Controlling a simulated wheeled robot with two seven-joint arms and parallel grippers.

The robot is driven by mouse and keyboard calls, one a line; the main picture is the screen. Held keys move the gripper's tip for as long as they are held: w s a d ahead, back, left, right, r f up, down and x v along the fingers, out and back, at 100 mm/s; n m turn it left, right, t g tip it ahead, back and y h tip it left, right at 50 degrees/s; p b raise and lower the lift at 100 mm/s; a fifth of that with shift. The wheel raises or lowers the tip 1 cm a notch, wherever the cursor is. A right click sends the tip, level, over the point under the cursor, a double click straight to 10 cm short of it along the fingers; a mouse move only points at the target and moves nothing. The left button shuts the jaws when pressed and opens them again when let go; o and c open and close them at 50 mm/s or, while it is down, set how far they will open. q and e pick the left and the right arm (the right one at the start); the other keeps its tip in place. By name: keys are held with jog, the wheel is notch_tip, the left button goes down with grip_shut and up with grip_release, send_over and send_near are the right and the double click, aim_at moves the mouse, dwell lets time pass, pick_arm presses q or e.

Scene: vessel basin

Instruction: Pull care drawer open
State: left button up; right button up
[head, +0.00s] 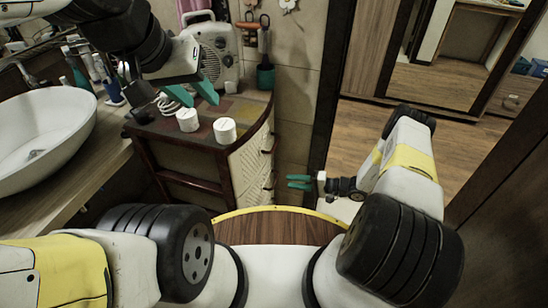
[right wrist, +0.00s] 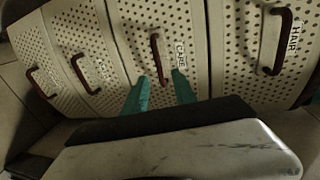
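The care drawer (right wrist: 188,38), with a cream perforated front and "CARE" label, shows in the right wrist view. Its front looks flush with its neighbours. Its dark red-brown handle (right wrist: 155,50) appears just beyond my right gripper (right wrist: 162,76). The teal fingers are apart, with the handle's near end between their tips in the picture; I cannot tell whether they touch it. In the head view my right gripper (head: 299,182) points left at the curved front of the cabinet (head: 249,168). My left gripper (head: 192,95) is open and empty above the cabinet top.
The hair drawer (right wrist: 262,38) and other drawers flank the care drawer. A white basin (head: 45,135) sits on the left counter. Floor (head: 350,135) is clear to the right.

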aim_at(276, 179)
jog(key=x, duration=0.8)
grip_shut()
dwell(1.4)
